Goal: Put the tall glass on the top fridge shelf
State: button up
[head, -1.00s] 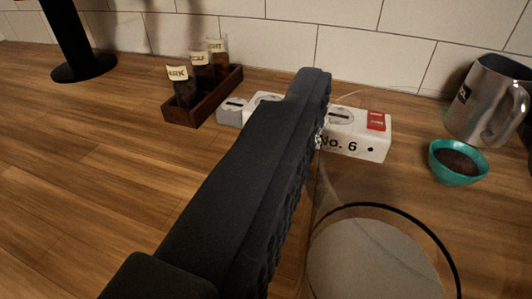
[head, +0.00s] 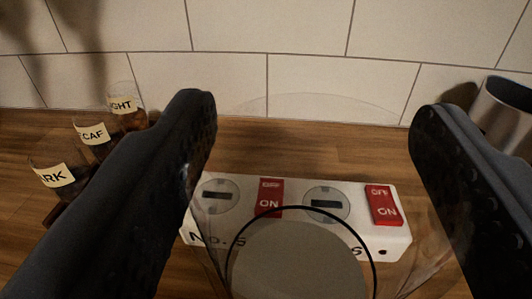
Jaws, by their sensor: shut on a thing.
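My gripper (head: 312,112) shows as two black fingers, one on each side of the head view. It is shut on the tall glass (head: 300,268), which is clear and hard to make out between the fingers. A grey disc with a dark ring shows at its near end, low in the middle. A faint curved rim shows higher up against the tiles. The counter and a power strip show through the glass. The fridge and its top shelf are not in view.
A white power strip (head: 345,226) with red switches lies on the wooden counter (head: 290,145) beyond the glass. Labelled jars (head: 93,137) stand at the left. A metal pitcher (head: 507,110) is at the right, partly behind the finger. A tiled wall (head: 310,75) closes the back.

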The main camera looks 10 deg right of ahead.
aim_at(301, 185)
jog(key=shift+w, duration=0.2)
jog(key=shift+f, duration=1.85)
jog(key=shift+r, duration=0.1)
jog(key=o, duration=1.5)
jog(key=b+v, duration=0.2)
jog(key=v, duration=1)
jog(key=shift+b, duration=0.35)
jog(key=shift+r, duration=0.1)
